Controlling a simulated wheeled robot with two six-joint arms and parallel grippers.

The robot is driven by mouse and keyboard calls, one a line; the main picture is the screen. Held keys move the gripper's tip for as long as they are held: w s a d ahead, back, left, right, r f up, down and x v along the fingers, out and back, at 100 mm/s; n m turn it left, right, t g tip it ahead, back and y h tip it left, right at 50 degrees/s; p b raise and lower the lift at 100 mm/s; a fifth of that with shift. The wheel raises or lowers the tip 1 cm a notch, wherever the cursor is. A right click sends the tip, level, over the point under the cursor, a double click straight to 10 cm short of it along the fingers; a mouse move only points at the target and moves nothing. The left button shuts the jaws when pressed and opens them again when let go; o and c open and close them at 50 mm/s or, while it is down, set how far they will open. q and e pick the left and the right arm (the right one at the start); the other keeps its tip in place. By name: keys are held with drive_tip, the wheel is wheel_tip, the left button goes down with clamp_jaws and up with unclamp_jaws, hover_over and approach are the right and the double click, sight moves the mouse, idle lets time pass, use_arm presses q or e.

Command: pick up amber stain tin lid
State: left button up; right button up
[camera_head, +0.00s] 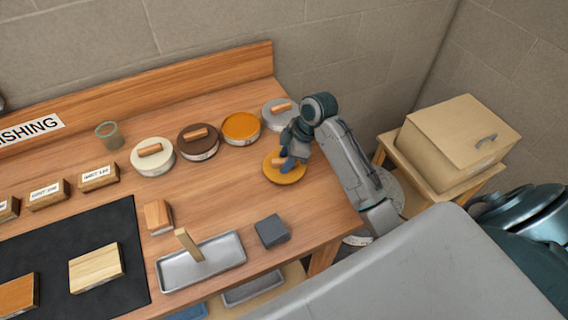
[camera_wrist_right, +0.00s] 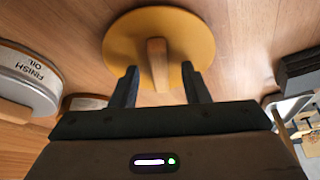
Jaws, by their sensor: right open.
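The amber stain tin lid (camera_head: 284,171) lies on the bench at the right, an amber disc with a wooden bar handle. In the right wrist view the lid (camera_wrist_right: 128,35) fills the upper middle, and its handle (camera_wrist_right: 157,63) stands between my fingers. My right gripper (camera_head: 287,161) is over the lid, open, with a finger on each side of the handle and visible gaps to it; it also shows in the right wrist view (camera_wrist_right: 160,84). The open amber tin (camera_head: 241,128) stands behind the lid. My left gripper is not in view.
A white-lidded tin (camera_head: 152,157), a brown-lidded tin (camera_head: 198,142) and a grey-lidded tin (camera_head: 274,113) stand near the amber tin. A metal tray (camera_head: 222,254) and a dark grey block (camera_head: 272,232) lie in front. A wooden box (camera_head: 440,145) stands beyond the bench's right end.

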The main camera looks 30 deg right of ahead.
drive_tip(key=c, duration=0.9)
clamp_jaws()
drive_tip(key=shift+r, duration=0.15)
